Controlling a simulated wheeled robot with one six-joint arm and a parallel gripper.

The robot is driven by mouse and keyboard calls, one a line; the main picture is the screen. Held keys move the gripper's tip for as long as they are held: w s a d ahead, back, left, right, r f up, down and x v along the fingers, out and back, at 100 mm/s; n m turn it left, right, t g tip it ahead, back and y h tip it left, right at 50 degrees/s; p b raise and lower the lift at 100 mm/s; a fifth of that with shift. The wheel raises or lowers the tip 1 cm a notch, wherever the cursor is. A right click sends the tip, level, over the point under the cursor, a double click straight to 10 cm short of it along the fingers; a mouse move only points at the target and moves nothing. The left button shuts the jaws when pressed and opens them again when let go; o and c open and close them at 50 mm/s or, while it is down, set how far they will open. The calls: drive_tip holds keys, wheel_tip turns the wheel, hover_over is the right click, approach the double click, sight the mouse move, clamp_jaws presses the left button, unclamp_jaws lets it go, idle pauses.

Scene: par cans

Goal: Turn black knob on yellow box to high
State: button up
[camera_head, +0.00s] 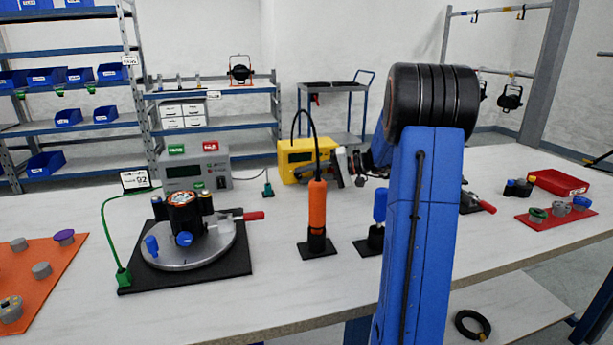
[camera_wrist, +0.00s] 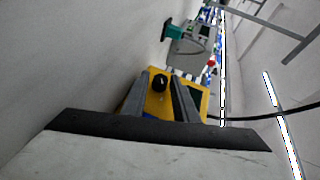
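The yellow box (camera_head: 291,153) stands at the back middle of the table, its right side partly hidden by my gripper (camera_head: 340,168). In the wrist view, the yellow box (camera_wrist: 155,104) lies ahead of my gripper (camera_wrist: 157,83). The black knob (camera_wrist: 160,82) shows on its face, between the fingertips in the picture. The two grey fingers are spread apart with nothing held. I cannot tell whether either finger touches the knob. The knob's setting is too small to read. In the head view the knob is not clearly visible.
A grey meter box (camera_head: 196,167) stands left of the yellow box. An orange tool (camera_head: 317,205) stands upright in front, with a black cable arching behind it. A round fixture (camera_head: 188,245) on a black plate sits at left. My blue arm blocks part of the right side.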

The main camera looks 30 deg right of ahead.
drive_tip(key=shift+r, duration=0.1)
drive_tip(key=o, duration=0.6)
wheel_tip(320, 180, up, 5)
drive_tip(key=shift+d+f, duration=0.1)
drive_tip(key=shift+c, duration=0.2)
wheel_tip(320, 180, up, 4)
drive_tip(key=shift+f, duration=0.1)
drive_tip(key=c, duration=0.6)
drive_tip(key=shift+o, duration=0.2)
drive_tip(key=shift+r, duration=0.6)
drive_tip(key=shift+o, duration=1.4)
drive_tip(key=shift+s, duration=0.15)
